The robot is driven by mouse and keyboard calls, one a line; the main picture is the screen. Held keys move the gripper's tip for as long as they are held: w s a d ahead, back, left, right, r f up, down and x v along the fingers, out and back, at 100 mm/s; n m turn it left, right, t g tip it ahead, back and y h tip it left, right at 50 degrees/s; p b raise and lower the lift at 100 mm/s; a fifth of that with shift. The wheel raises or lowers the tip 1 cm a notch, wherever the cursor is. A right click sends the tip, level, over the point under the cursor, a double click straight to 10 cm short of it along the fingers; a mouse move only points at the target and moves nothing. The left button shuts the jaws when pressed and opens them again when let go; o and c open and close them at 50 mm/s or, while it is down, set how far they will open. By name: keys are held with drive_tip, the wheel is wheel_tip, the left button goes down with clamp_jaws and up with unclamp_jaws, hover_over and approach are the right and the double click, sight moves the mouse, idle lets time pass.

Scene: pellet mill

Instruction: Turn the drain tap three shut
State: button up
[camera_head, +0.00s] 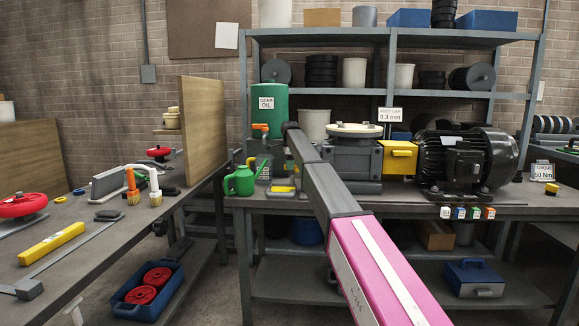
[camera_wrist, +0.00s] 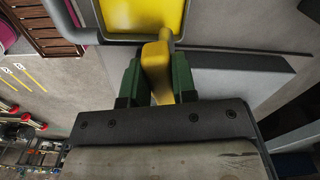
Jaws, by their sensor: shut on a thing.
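In the wrist view my gripper (camera_wrist: 157,75) has its two green fingers closed on either side of a yellow lever-like handle (camera_wrist: 157,62). A grey curved piece lies just above the handle, in front of a larger yellow surface (camera_wrist: 130,15) with a grey rim. No number is readable on the handle, so I cannot tell from a label that it is drain tap three. In the head view my arm reaches over the rear bench (camera_head: 460,203) near the green oil drum (camera_head: 272,110). My fingers are not clear there.
A gearbox (camera_head: 350,160), yellow box (camera_head: 398,157) and black motor (camera_head: 468,160) stand right of my arm. A green can (camera_head: 240,180) stands on the bench's left end. A wooden panel (camera_head: 208,130) rises from the left bench.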

drive_tip(key=s+n, duration=0.1)
drive_tip(key=n, duration=0.2)
drive_tip(key=s+d+n, duration=0.1)
drive_tip(key=n, duration=0.3)
drive_tip(key=d+n, duration=0.1)
drive_tip(key=n, duration=0.2)
drive_tip(key=shift+s+d+n, duration=0.1)
drive_tip(key=shift+s+n, duration=0.3)
idle(0.3)
drive_tip(key=o, duration=0.9)
drive_tip(key=shift+r, duration=0.15)
wheel_tip(320, 180, up, 11)
drive_tip(key=shift+f, duration=0.2)
